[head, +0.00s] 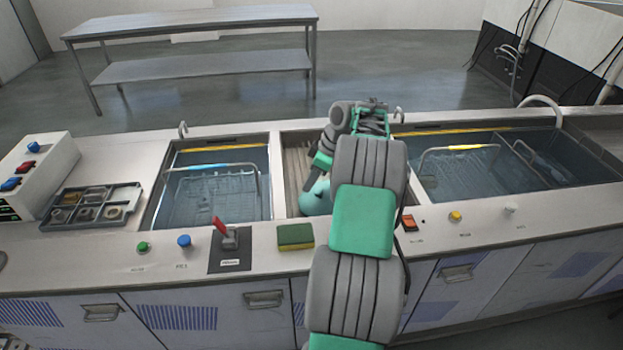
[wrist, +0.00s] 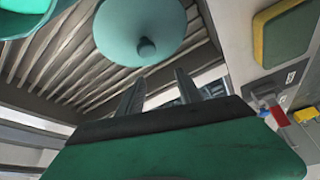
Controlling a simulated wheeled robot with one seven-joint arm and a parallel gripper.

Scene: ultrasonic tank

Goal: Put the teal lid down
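The teal lid (wrist: 140,22), round with a small knob (wrist: 146,48), shows at the top of the wrist view over a slatted surface (wrist: 70,62). My gripper (wrist: 158,80) has its two fingers apart with nothing between them. The fingertips point toward the knob and look short of it. In the head view a teal rounded thing (head: 315,199) shows in the middle bay beside my arm, which hides much of it. I cannot tell whether it is the lid.
Another teal object (wrist: 22,16) is cut off at the wrist view's upper left. Water tanks lie left (head: 215,218) and right (head: 420,195) of the slatted bay. A sponge (head: 295,237), a red-handled switch (head: 222,229) and a parts tray (head: 68,222) are on the counter.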

